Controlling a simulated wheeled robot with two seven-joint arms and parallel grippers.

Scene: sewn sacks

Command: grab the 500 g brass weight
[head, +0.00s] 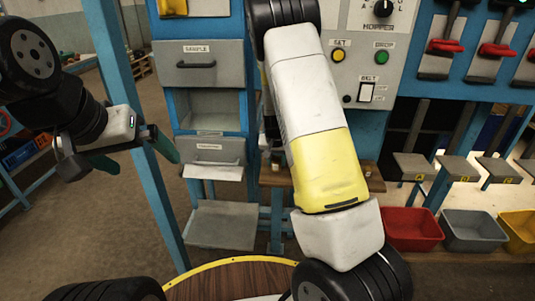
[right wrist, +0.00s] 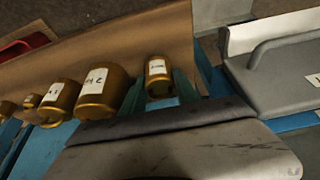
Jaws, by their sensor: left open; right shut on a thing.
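In the right wrist view, my right gripper (right wrist: 160,88) has its teal fingers on either side of a small brass weight (right wrist: 157,68) and is shut on it. Its white label is too small to read for certain. To its left stand a large brass weight labelled 2 k (right wrist: 101,92), a medium one labelled 1 k (right wrist: 59,102) and smaller ones (right wrist: 29,103). In the head view, my right arm hides the right gripper and the held weight. My left gripper (head: 135,155) is open and empty at the left, beside a blue post.
In the head view, a cabinet with a SAMPLE drawer (head: 205,66) is left of my right arm. Red (head: 411,231), grey (head: 472,232) and yellow (head: 520,230) bins are at the right. A round wooden top (head: 225,280) is below.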

